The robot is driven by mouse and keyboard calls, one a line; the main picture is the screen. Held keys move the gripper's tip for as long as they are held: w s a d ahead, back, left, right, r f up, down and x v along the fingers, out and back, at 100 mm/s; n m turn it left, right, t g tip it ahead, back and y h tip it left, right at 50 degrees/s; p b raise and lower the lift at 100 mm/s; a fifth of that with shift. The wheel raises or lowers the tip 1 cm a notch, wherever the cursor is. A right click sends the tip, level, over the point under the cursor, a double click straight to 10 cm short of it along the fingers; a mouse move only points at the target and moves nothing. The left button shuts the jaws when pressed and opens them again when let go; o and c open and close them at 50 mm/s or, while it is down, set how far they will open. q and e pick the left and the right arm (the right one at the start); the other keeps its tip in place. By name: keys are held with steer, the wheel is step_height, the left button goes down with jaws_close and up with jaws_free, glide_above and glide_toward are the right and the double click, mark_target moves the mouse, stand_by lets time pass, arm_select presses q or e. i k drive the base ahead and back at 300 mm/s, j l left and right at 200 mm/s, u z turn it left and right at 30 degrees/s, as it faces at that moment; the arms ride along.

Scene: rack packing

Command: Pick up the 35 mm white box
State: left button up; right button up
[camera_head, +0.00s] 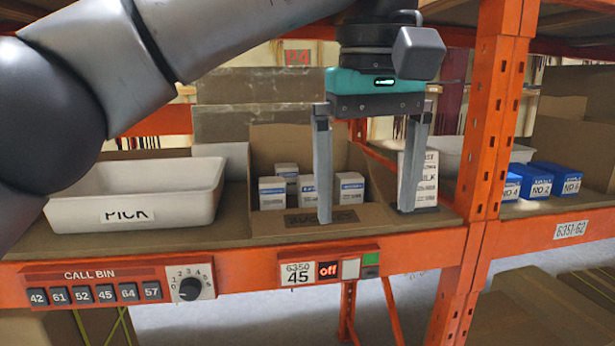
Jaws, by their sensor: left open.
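Several small white boxes with blue print stand in an open cardboard bin (268,228) on the shelf. One is at the bin's left front (271,194), one is behind it (287,174), and one is at the right (350,189). Another is partly hidden by a finger (306,191). I cannot tell which of them is the 35 mm box. My left gripper (367,214) is open and empty, pointing down.
A white tray labelled PICK (135,205) stands left of the bin. An orange rack post (487,130) rises at the right, with blue boxes (554,177) beyond it. The orange front beam (240,290) carries buttons and a dial.

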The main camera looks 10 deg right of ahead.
mark_target(306, 193)
steer(key=i, duration=1.15)
